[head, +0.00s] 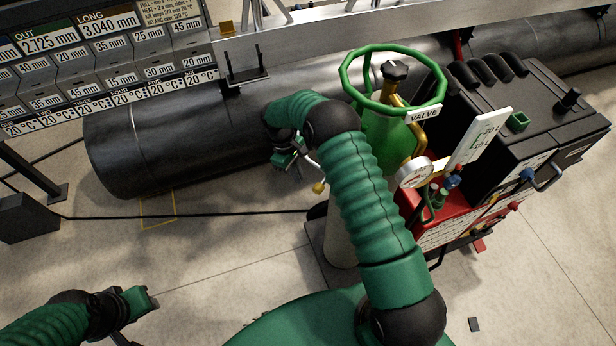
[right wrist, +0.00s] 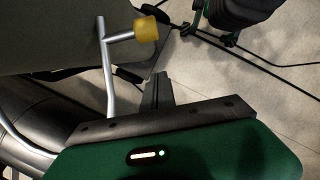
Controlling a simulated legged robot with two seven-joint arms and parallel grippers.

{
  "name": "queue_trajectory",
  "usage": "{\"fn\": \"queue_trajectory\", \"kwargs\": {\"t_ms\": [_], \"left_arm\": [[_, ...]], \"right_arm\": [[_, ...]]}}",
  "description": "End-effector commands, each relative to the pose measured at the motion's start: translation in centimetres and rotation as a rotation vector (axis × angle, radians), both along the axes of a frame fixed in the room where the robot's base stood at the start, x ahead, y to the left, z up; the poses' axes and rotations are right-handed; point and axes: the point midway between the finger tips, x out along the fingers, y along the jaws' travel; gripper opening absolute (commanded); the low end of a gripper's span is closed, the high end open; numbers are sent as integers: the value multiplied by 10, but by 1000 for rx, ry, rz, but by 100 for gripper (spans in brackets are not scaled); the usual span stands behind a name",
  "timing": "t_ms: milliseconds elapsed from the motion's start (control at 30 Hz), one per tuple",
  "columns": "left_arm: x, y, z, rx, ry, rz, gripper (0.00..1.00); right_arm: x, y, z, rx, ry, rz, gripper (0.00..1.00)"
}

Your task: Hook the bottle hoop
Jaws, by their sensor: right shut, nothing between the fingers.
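The gas bottle (head: 378,135) stands upright with a green shoulder and pale body, partly hidden behind my right arm. A green hoop (head: 350,97) with a black knob in its middle sits around its top, beside a VALVE label. My right gripper (head: 290,160) is shut and empty, left of the bottle and below hoop level. Its closed fingers also show in the right wrist view (right wrist: 157,92). A silver rod with a yellow tip (head: 318,187) is close to it; the rod is larger in the right wrist view (right wrist: 106,70). My left gripper (head: 140,305) is open and empty at lower left.
A large black pipe (head: 200,140) lies behind the bottle. A red and black machine (head: 430,225) with a gauge (head: 413,172) stands close on the right. A sign board (head: 100,60) fills the upper left. A black cable (head: 190,215) crosses the open floor.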

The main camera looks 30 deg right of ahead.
Motion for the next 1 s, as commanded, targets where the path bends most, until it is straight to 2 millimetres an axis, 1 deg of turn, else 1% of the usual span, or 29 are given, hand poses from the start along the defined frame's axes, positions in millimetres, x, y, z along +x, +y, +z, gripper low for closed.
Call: {"fn": "queue_trajectory", "kwargs": {"t_ms": [33,67,100,200,333,767,867,1000], "left_arm": [[0,0,8,0,0,0,36],[0,0,17,0,0,0,36],[0,0,22,0,0,0,36],[0,0,29,0,0,0,36],[0,0,32,0,0,0,36],[0,0,32,0,0,0,36],[0,0,36,0,0,0,36],[0,0,43,0,0,0,36]], "right_arm": [[-4,0,-7,1,4,0,0],[-10,-5,2,-1,2,-2,0],[-16,-8,4,-2,2,-3,0],[-29,-12,4,-1,1,-1,0],[-37,-15,2,-2,-1,0,0],[-39,-17,0,-1,-2,7,0],[-47,-18,2,-1,0,25,0],[-68,-23,4,-1,0,81,0]]}}
